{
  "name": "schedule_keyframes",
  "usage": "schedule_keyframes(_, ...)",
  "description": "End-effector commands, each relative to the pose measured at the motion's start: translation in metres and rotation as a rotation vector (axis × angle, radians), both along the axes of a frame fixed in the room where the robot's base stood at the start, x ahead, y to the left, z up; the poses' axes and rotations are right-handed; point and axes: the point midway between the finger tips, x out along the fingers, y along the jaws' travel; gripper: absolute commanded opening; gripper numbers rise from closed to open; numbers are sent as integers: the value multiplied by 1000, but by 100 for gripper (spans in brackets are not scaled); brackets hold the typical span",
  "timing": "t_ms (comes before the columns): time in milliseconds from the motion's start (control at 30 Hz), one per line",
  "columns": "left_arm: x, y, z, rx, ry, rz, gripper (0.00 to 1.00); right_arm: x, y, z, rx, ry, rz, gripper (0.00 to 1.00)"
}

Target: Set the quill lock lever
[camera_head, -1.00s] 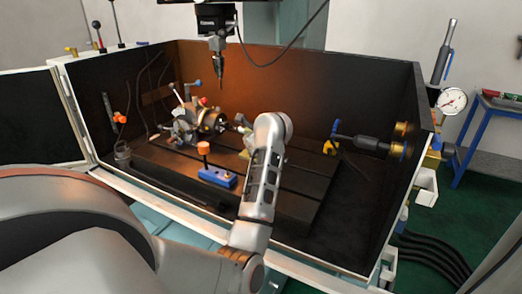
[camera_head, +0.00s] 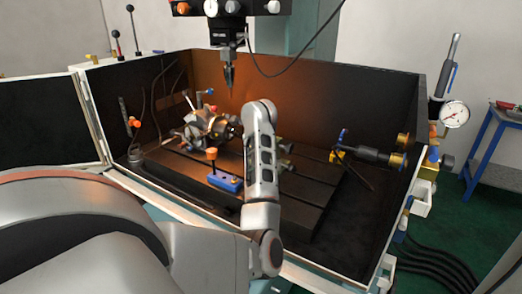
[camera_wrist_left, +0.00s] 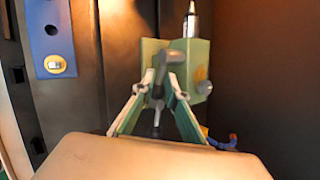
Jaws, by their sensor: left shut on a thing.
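In the left wrist view, a pale green tailstock block (camera_wrist_left: 200,60) stands ahead, with a grey lever (camera_wrist_left: 172,62) on its near face. My left gripper (camera_wrist_left: 162,84) reaches to this lever, its two fingers closed in around the lever's grey parts. A dark bar hangs between the fingers. The fingers appear shut on the lever, though the exact contact is blurred. In the head view my left arm comes in from the left, and its upright link hides the gripper and most of the tailstock. My right gripper is in neither view.
In the head view, the indexing chuck (camera_head: 222,127) stands left of my arm, near a blue block (camera_head: 225,183) with an orange knob. The spindle tool (camera_head: 230,78) hangs above. Dark enclosure walls surround the table (camera_head: 310,172). The table's right part is open.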

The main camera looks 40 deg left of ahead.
Motion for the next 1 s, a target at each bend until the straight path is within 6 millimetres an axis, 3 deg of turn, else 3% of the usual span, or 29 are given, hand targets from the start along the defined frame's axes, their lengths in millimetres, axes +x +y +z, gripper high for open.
schedule_keyframes(33,1,-7,-9,-21,7,-8,0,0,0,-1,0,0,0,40)
schedule_keyframes(267,1,-7,-9,-20,8,-9,0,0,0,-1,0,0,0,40)
schedule_keyframes(300,1,-7,-9,-20,8,-9,18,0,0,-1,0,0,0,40)
schedule_keyframes(333,1,-7,-9,-19,8,-9,21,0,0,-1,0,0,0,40)
schedule_keyframes(767,0,-3,-3,-4,4,-3,21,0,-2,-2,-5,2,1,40)
schedule_keyframes(1000,0,-9,-11,115,35,-4,21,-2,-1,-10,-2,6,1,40)
